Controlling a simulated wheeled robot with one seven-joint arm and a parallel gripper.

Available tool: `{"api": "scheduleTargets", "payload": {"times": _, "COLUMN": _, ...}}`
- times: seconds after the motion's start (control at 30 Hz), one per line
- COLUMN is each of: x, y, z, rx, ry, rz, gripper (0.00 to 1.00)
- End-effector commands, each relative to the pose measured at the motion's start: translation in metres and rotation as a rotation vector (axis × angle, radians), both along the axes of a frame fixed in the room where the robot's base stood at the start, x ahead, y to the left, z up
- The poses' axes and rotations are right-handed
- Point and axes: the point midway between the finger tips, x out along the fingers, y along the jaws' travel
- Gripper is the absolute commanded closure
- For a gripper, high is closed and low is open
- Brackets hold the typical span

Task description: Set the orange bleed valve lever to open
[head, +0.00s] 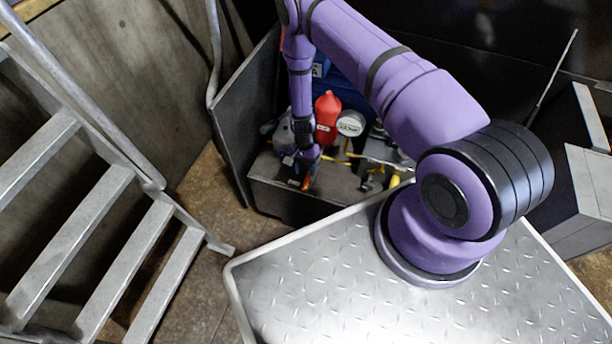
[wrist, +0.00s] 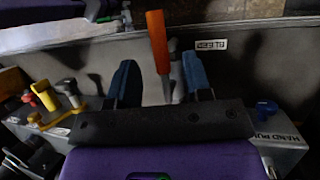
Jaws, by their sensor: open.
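The orange bleed valve lever (wrist: 158,42) stands out in the wrist view, a long flat handle between the two blue fingertips of my gripper (wrist: 160,72). The fingers are apart, with visible gaps on both sides of the lever. In the head view my gripper (head: 299,182) hangs low at the front of the dark machine unit, and a small bit of the orange lever (head: 306,184) shows beside it. The lever's pivot is hidden behind the gripper body in the wrist view.
A small label (wrist: 210,45) is right of the lever. A red bottle (head: 327,116) and a gauge (head: 350,123) are close to my arm. Metal stairs (head: 75,235) stand left.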

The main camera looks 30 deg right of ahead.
Motion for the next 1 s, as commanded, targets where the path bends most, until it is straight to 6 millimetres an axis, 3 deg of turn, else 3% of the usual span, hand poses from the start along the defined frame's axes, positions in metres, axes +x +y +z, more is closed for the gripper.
{"api": "scheduleTargets", "payload": {"times": 0.2, "x": 0.017, "y": -0.006, "z": 0.038, "rx": -0.001, "ry": -0.002, "rz": 0.000, "gripper": 0.55}}
{"api": "scheduleTargets", "payload": {"times": 0.4, "x": 0.026, "y": -0.008, "z": 0.059, "rx": 0.001, "ry": -0.001, "rz": 0.000, "gripper": 0.55}}
{"api": "scheduleTargets", "payload": {"times": 1.0, "x": 0.028, "y": -0.009, "z": 0.064, "rx": 0.000, "ry": 0.000, "rz": -0.001, "gripper": 0.55}}
